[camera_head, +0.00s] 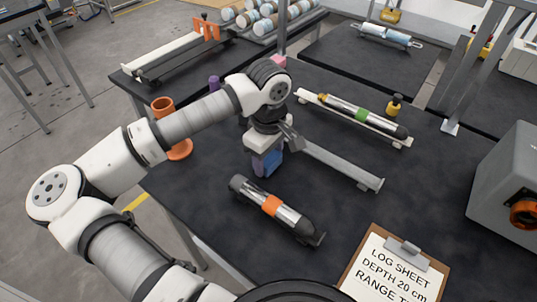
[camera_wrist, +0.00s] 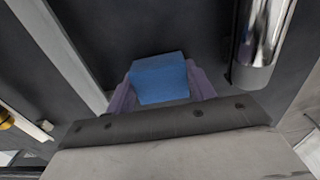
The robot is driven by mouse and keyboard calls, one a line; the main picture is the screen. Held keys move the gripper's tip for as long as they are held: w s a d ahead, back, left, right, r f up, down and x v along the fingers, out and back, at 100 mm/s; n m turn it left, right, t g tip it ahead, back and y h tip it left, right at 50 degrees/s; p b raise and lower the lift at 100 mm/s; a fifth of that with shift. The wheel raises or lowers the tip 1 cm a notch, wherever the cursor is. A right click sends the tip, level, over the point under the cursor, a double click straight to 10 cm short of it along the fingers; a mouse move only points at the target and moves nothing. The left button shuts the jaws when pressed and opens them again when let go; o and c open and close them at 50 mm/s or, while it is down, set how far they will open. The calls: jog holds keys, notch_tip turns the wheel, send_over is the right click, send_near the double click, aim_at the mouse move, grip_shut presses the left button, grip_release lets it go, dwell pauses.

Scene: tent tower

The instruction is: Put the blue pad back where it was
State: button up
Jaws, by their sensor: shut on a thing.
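The blue pad (camera_head: 271,163) is a small block between the purple fingers of my gripper (camera_head: 262,167). In the wrist view the pad (camera_wrist: 160,79) sits between both fingertips of my gripper (camera_wrist: 160,90), which is shut on it. My gripper points down over the dark table (camera_head: 195,190), between a grey rail and a cylinder with an orange band. I cannot tell whether the pad touches the table. Part of the pad is hidden by the fingers.
The grey rail (camera_head: 335,164) lies right of my gripper. The orange-banded cylinder (camera_head: 273,207) lies in front. A green-banded cylinder (camera_head: 360,114) rests on a white cradle behind. A clipboard (camera_head: 395,270) lies at the front right. Orange (camera_head: 163,107), purple (camera_head: 214,83) and pink (camera_head: 279,62) pieces stand farther back.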

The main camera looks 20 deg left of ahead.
aim_at(269, 157)
jog(key=shift+f+b, duration=0.3)
jog(key=shift+f, duration=0.05)
jog(key=o, duration=0.9)
jog(key=shift+r, duration=0.1)
notch_tip(269, 157, up, 12)
jog(key=shift+r+b, duration=0.15)
jog(key=shift+b, duration=1)
